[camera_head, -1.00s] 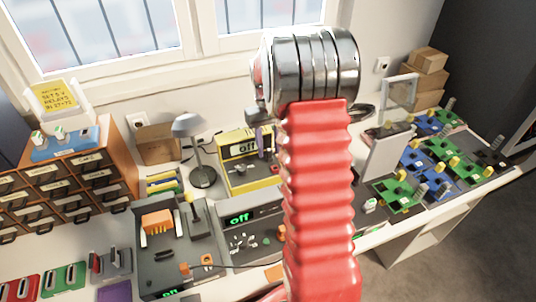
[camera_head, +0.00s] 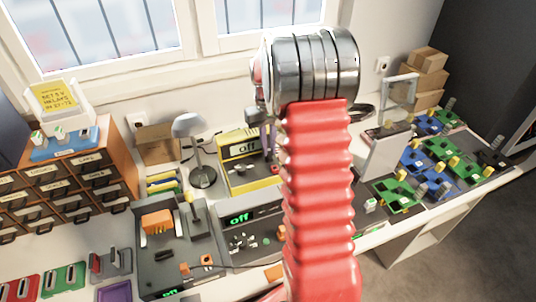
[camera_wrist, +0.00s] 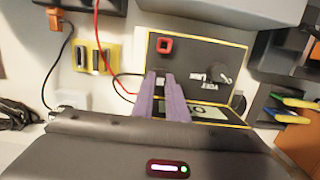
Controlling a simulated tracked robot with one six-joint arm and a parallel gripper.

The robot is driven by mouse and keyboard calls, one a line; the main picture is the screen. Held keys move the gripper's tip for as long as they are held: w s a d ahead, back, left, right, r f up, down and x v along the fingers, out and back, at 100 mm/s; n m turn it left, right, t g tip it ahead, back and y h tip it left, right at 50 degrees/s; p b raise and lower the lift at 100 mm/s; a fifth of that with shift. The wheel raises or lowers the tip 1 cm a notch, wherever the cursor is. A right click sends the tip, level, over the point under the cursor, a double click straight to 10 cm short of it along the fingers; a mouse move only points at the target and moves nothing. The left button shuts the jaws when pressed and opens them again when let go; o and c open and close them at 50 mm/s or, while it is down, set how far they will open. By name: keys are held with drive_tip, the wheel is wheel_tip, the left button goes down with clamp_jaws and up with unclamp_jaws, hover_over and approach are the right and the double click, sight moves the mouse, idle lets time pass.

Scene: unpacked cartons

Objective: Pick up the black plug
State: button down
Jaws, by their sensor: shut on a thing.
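In the wrist view the two purple fingers of my gripper (camera_wrist: 163,78) are close together in front of the dark panel of a yellow-edged box (camera_wrist: 207,75). They are shut on a small dark thing, which I take as the black plug (camera_wrist: 160,81); it is mostly hidden between the fingertips. A black cable curves off to the left beside the fingertips. In the head view my red arm covers most of the gripper, and the plug cannot be made out. The yellow box (camera_head: 236,136) with an "off" display shows left of my arm.
A grey lamp (camera_head: 203,175) stands left of the yellow box. A grey device (camera_head: 240,226) with a green "off" display is in front. A yellow socket block (camera_wrist: 97,57) and a red cable (camera_wrist: 98,30) lie left of the fingers. Green and blue boards (camera_head: 440,152) fill the right bench.

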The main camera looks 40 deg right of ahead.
sight(269, 149)
wheel_tip(269, 149, up, 10)
idle(0.8)
idle(0.4)
